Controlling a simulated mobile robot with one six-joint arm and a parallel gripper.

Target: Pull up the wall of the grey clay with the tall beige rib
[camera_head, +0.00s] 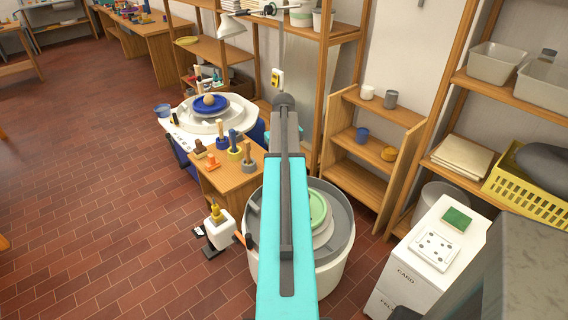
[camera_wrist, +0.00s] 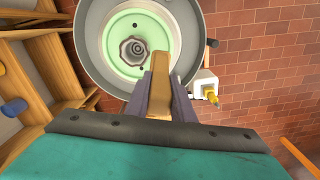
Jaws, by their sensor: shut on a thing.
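The grey clay (camera_wrist: 133,50) is a short, round piece with a wavy rim and a hollow in its middle, in the wrist view. It sits on a pale green disc (camera_wrist: 110,42) on the grey wheel. In the head view the green disc (camera_head: 317,210) shows partly; my arm hides the clay. My gripper (camera_wrist: 171,88) is shut on the tall beige rib (camera_wrist: 184,62), which stands up between its two grey fingers. The rib's far end overlaps the disc's edge in the picture, to the right of the clay. I cannot tell whether it touches anything.
The wheel's grey basin (camera_head: 341,232) surrounds the disc. A white box (camera_head: 218,230) with a yellow-topped thing stands beside it. A wooden stand (camera_head: 228,178) with several tools is at the left, a wooden shelf (camera_head: 366,180) behind and a white cabinet (camera_head: 408,282) at the right.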

